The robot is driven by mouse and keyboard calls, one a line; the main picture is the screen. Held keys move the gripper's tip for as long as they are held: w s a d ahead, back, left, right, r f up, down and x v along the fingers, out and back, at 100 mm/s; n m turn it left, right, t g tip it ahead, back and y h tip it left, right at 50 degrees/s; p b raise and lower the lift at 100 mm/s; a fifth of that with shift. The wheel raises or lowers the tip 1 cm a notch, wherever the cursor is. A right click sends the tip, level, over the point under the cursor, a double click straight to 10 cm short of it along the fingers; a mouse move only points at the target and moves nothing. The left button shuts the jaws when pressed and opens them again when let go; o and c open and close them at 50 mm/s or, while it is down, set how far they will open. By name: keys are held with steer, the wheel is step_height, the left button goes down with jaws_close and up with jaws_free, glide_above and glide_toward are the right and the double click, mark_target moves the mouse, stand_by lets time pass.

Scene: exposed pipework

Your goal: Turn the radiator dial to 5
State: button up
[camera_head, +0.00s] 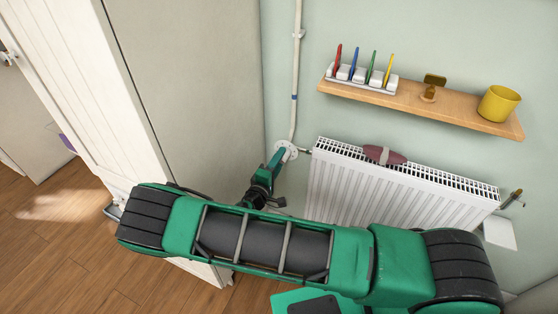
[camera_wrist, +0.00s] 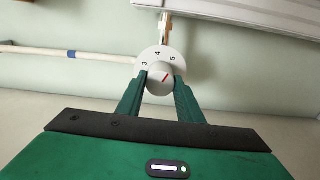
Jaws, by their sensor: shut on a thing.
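The lower part of the disc is hidden. In the head view the pale disc (camera_head: 288,148) shows at the radiator's left, with my gripper (camera_head: 279,156) against it. The white radiator (camera_head: 345,186) hangs on the wall.
A wooden shelf (camera_head: 455,118) above the radiator holds a rack of coloured items (camera_head: 360,78), a brass-coloured object (camera_head: 430,90) and a yellow cup (camera_head: 498,103). A mauve item (camera_head: 384,155) lies on the radiator top. A white pipe (camera_head: 295,70) rises above the disc. A cabinet (camera_head: 185,80) stands close at left.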

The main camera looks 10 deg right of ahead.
steer(key=shift+f+m, duration=0.1)
steer(key=shift+m, duration=0.8)
steer(key=o, duration=1.1)
steer(key=shift+c, duration=0.2)
steer(key=v, duration=1)
steer(key=shift+s+a, duration=0.25)
steer(key=shift+s, duration=0.05)
